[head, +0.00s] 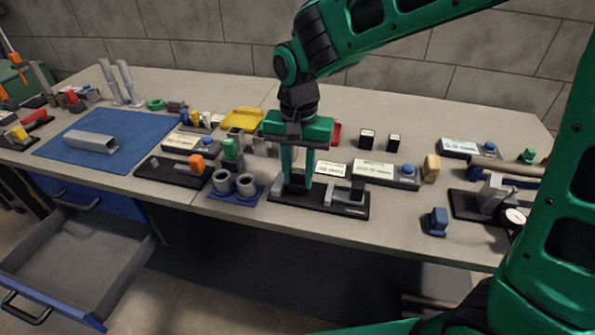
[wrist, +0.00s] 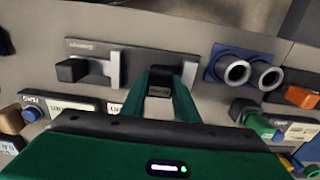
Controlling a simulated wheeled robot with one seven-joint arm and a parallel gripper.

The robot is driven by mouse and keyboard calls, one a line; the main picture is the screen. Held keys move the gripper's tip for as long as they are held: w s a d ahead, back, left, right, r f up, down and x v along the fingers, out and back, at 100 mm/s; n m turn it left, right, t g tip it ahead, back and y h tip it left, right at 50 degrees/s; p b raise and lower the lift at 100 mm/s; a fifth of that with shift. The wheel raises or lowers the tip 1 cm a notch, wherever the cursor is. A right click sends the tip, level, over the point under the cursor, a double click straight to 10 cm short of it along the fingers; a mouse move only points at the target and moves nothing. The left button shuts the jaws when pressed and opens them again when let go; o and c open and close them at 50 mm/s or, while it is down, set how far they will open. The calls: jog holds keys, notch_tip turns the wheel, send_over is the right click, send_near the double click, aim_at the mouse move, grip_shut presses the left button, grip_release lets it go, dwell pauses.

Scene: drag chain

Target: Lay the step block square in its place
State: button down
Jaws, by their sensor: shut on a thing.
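My gripper (head: 297,186) points down over the left end of a black fixture board (head: 325,205), near the bench's front edge. Its green fingers, also in the wrist view (wrist: 160,82), are shut on a small dark block (wrist: 160,92), apparently the step block. The fingers hide most of the block. A light grey corner stop (wrist: 189,72) stands close beside the fingers on the board. I cannot tell whether the block touches the stop or the board. At the board's other end, a black block (head: 357,189) sits at a second grey stop (wrist: 108,68).
A blue holder with two grey rings (head: 234,184) stands close left of the board. A label panel with a blue button (head: 388,172) is behind it on the right. A blue block (head: 436,221) lies farther right. Bench surface between them is free.

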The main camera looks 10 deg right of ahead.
jog(key=shift+f, duration=0.6)
dwell(0.5)
jog(key=c, duration=1.3)
grip_release()
jog(key=shift+r, duration=0.1)
jog(key=shift+w+a+r, duration=0.1)
jog(key=shift+r, duration=0.15)
jog(key=r, duration=1)
jog(key=shift+d, duration=0.25)
jog(key=shift+s, duration=0.2)
